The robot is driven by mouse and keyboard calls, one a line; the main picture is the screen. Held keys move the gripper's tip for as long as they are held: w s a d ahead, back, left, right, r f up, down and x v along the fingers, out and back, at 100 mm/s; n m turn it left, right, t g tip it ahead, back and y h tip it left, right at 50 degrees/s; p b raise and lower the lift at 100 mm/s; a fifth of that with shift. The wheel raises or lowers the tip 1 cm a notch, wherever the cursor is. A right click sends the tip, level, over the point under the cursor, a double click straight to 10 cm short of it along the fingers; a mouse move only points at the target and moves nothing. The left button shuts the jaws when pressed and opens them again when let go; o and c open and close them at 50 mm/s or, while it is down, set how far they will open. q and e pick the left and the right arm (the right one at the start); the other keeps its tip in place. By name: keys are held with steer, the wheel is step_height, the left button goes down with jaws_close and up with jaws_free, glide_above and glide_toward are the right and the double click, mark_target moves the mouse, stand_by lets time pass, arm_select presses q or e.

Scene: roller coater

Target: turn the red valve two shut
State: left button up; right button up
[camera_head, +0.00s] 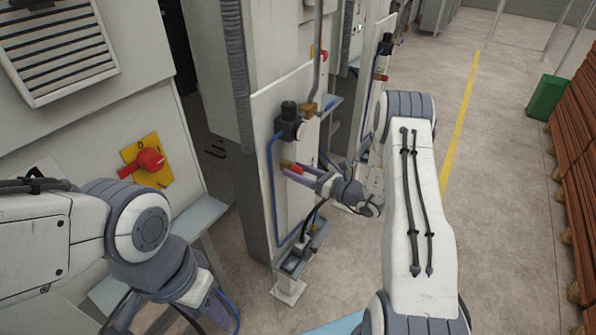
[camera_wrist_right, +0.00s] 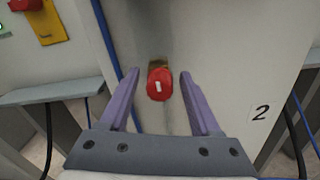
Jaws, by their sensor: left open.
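The red valve two (camera_head: 297,168) sits on a pale panel, below a dark regulator. In the right wrist view the red valve (camera_wrist_right: 160,84) has a white mark on its face, and a "2" label is to its right. My right gripper (camera_head: 287,170) is at the valve. In the wrist view its two purple fingers (camera_wrist_right: 158,82) stand on either side of the knob with a visible gap on each side, so it is open. My left gripper (camera_head: 218,312) is low at the bottom left, away from the panel, partly hidden behind its own wrist.
A red rotary switch (camera_head: 150,160) on a yellow plate is on the cabinet at left. A dark regulator (camera_head: 290,122) and blue hose (camera_head: 273,190) are close to the valve. A second panel (camera_head: 372,90) stands behind. The floor at right is open up to stacked brown boards (camera_head: 575,150).

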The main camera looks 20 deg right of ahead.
steer(key=shift+s+d+f, duration=0.1)
steer(key=shift+s+d, duration=0.25)
steer(key=b+v, duration=0.3)
steer(key=v, duration=0.6)
steer(key=shift+s, duration=0.2)
steer(key=shift+d, duration=0.1)
